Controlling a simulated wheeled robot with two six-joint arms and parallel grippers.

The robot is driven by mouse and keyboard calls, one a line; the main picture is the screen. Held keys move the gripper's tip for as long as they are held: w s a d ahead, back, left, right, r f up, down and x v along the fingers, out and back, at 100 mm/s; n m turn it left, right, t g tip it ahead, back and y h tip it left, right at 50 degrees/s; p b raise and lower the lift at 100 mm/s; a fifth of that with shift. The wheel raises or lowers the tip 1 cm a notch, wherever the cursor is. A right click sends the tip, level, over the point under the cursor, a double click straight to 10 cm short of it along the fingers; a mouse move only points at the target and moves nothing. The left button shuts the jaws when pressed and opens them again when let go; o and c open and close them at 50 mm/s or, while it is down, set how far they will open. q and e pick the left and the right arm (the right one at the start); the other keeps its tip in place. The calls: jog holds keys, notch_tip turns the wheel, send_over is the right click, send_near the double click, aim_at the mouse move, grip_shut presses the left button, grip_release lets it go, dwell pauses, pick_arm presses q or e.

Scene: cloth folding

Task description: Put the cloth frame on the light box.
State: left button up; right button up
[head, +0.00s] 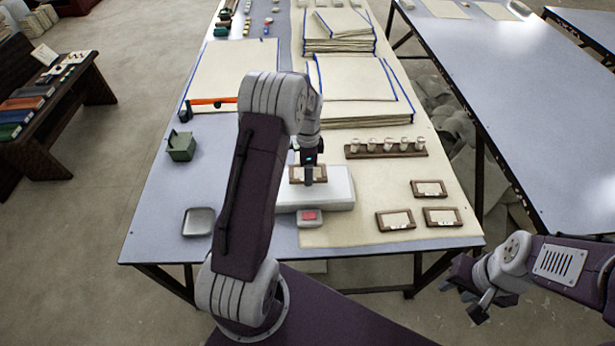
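The white light box (341,190) stands near the front middle of the table. A brown-rimmed cloth frame (296,174) is at its top, partly hidden by my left gripper (309,181). My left gripper points down over this frame; its fingers overlap in the view, so I cannot tell whether it grips the frame or whether the frame rests on the box. More cloth frames lie to the right: one (429,188) behind, two (395,220) (442,217) in front. My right gripper (466,291) is open and empty, off the table's front right corner.
A small white device with a red top (309,217) sits in front of the light box. A rack of small jars (386,148) stands behind the loose frames. A metal tray (198,222) and green box (181,146) are on the left. Stacked cloths (358,108) fill the back.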

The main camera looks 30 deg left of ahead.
pick_arm(q)
jog(key=shift+f, duration=2.05)
jog(key=shift+f, duration=0.1)
jog(key=o, duration=1.4)
notch_tip(320, 180, up, 12)
jog(key=shift+r+p, duration=0.15)
jog(key=shift+p, duration=0.15)
jog(key=s+d+n, duration=0.3)
jog(key=s+n, duration=0.1)
jog(key=s, duration=0.2)
jog(key=s+d+n, duration=0.4)
jog(key=s, duration=0.2)
jog(key=s+d+f+n+t, duration=0.1)
jog(key=s+d+n, duration=0.2)
jog(key=s, duration=0.3)
jog(key=shift+s+d+n, duration=0.2)
jog(key=shift+d+n, duration=0.2)
jog(key=shift+d, duration=0.05)
